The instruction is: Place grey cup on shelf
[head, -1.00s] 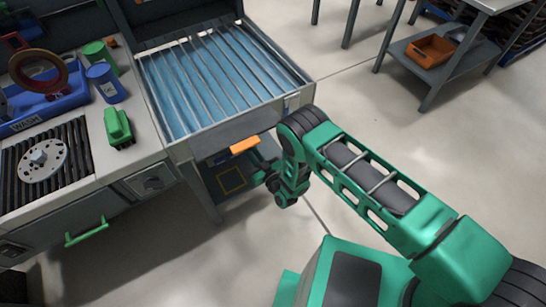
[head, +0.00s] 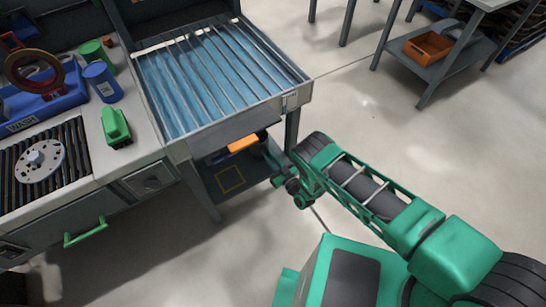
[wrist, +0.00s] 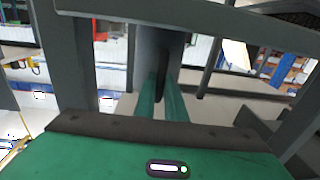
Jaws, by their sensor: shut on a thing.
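My gripper (head: 268,150) reaches in under the roller table, beside its front right leg, and is small and partly hidden in the head view. In the wrist view its two green fingers (wrist: 162,85) are close together on a dark part of an upright grey thing, which I take to be the grey cup (wrist: 147,50). In the head view the cup is hard to make out. The lower shelf (head: 212,186) under the roller table has a yellow square outline; the gripper is to the right of this outline and above it.
An orange thing (head: 243,143) shows under the table's front edge, close to the gripper. The roller table (head: 215,75) lies above. The counter at left holds a blue wash tray (head: 45,105), a blue cup (head: 101,82) and a green thing (head: 116,127). Open floor lies to the right.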

